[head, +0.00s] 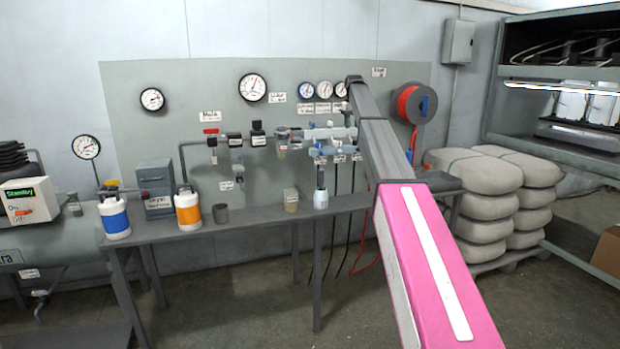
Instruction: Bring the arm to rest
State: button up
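My arm (435,270) reaches from the bottom right up toward the wall panel, with a pink link nearest and grey links beyond it. Its far grey part (363,99) ends high in front of the panel, near the small gauges. I cannot make out my gripper or its fingers in this view. Nothing held by the arm can be seen.
A grey workbench (255,212) stands below the arm. Valves and gauges cover the panel (195,85). Stacked sacks (480,200) stand right; front floor is clear.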

jog(key=s+f+m, duration=0.1)
jog(key=s+f, duration=1.1)
jog(key=f, duration=0.4)
jog(key=s+f+m, duration=0.1)
jog(key=s+f, duration=1)
jog(key=f, duration=0.5)
jog(key=s+f, duration=0.6)
jog(key=s, duration=0.4)
jog(key=s+f+m, duration=0.1)
jog(key=s+f, duration=0.5)
jog(key=s, duration=0.5)
jog(key=s+f, duration=0.6)
jog(key=s, duration=0.5)
jog(key=shift+m, duration=0.3)
